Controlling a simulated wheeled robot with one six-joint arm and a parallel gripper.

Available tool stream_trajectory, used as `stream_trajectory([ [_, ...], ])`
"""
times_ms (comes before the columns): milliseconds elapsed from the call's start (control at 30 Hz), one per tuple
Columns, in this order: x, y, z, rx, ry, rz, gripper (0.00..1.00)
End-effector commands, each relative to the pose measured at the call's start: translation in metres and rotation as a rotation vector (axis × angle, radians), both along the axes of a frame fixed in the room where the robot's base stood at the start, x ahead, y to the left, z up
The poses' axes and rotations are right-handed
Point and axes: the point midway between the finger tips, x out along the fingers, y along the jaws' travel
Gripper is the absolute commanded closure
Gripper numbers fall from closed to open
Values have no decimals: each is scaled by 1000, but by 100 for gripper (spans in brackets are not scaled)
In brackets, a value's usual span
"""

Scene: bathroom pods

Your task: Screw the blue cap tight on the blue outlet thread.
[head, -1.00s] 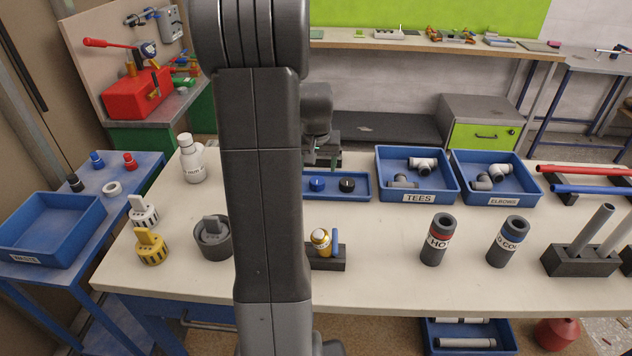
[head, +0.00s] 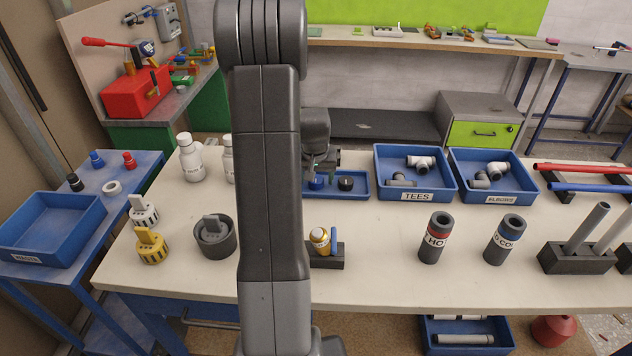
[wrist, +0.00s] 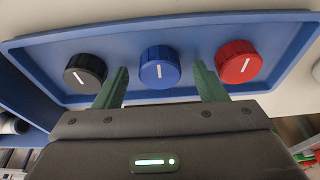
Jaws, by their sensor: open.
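The blue cap (wrist: 159,68), with a white line on its top, sits in the blue tray (wrist: 250,25) between a black cap (wrist: 85,73) and a red cap (wrist: 238,62). My gripper (wrist: 160,80) is open and empty. Its green fingers are apart, one on each side of the blue cap; I cannot tell how deep they reach. In the head view the blue cap (head: 317,182) shows just below my gripper (head: 322,168), and the red cap is hidden by my arm. I cannot make out the blue outlet thread for certain.
Bins of tees (head: 412,196) and elbows (head: 492,196) stand right of the cap tray. A dark holder (head: 328,262), a HOT sleeve (head: 434,238) and a COLD sleeve (head: 504,240) stand nearer on the bench. The bench front is mostly clear.

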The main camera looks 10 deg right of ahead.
Motion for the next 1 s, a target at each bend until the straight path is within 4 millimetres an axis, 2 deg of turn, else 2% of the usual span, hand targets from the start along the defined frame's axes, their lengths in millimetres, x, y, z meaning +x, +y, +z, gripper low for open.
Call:
stream_trajectory([
  [33, 0, 0, 0, 0, 0, 0, 39],
  [200, 0, 0, 0, 0, 0, 0, 73],
  [267, 0, 0, 0, 0, 0, 0, 83],
  [500, 0, 0, 1, 0, -1, 0, 83],
  [633, 1, 0, 11, -1, -4, 0, 83],
  [1000, 1, 0, 81, -1, -5, 0, 83],
])
